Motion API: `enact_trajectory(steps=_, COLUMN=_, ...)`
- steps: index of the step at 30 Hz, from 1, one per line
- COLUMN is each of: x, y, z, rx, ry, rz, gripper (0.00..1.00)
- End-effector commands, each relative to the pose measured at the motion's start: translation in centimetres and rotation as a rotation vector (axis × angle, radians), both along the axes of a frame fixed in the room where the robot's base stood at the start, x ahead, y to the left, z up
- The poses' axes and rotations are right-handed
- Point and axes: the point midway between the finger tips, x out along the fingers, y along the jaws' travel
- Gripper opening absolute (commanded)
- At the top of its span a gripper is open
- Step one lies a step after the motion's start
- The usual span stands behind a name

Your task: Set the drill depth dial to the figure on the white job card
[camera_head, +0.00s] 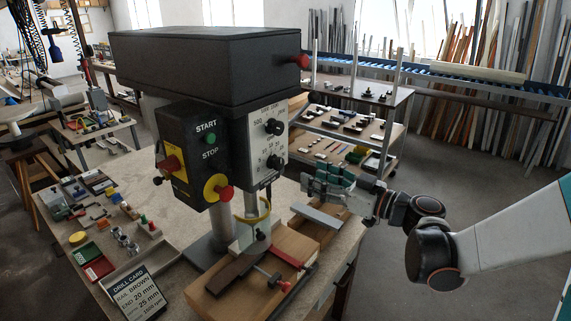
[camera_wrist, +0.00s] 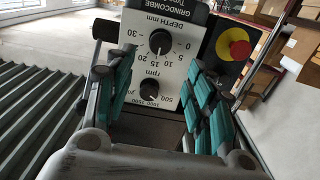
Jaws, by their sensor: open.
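The drill press panel (camera_head: 268,140) is white with two black knobs. The lower one in the head view is the depth dial (camera_head: 275,161); the upper is the rpm dial (camera_head: 274,127). The wrist view shows the panel upside down, with the depth dial (camera_wrist: 160,42) above the rpm dial (camera_wrist: 153,88). I cannot read the depth setting surely.
A black and yellow switch box (camera_head: 195,155) carries a red stop button (camera_head: 224,193) left of the panel. A wooden fixture (camera_head: 245,275) sits below on the bench (camera_head: 165,200). A shelf rack (camera_head: 350,130) stands behind my gripper. Open floor lies at right.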

Motion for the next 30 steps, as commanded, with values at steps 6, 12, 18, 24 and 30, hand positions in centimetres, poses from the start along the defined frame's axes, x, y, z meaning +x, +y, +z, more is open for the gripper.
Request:
enact_trajectory(steps=6, x=2.6, y=3.7, z=0.0, rx=-0.001, ry=0.001, rz=0.005, gripper=0.5)
enact_trajectory(steps=12, x=4.7, y=6.2, z=0.0, rx=-0.001, ry=0.001, rz=0.003, gripper=0.5)
enact_trajectory(steps=18, x=5.8, y=7.6, z=0.0, rx=-0.001, ry=0.001, rz=0.002, gripper=0.5)
enact_trajectory(steps=24, x=6.0, y=7.8, z=0.0, rx=-0.001, ry=0.001, rz=0.0, gripper=0.5)
enact_trajectory(steps=30, x=6.0, y=7.8, z=0.0, rx=-0.001, ry=0.001, rz=0.0, gripper=0.38)
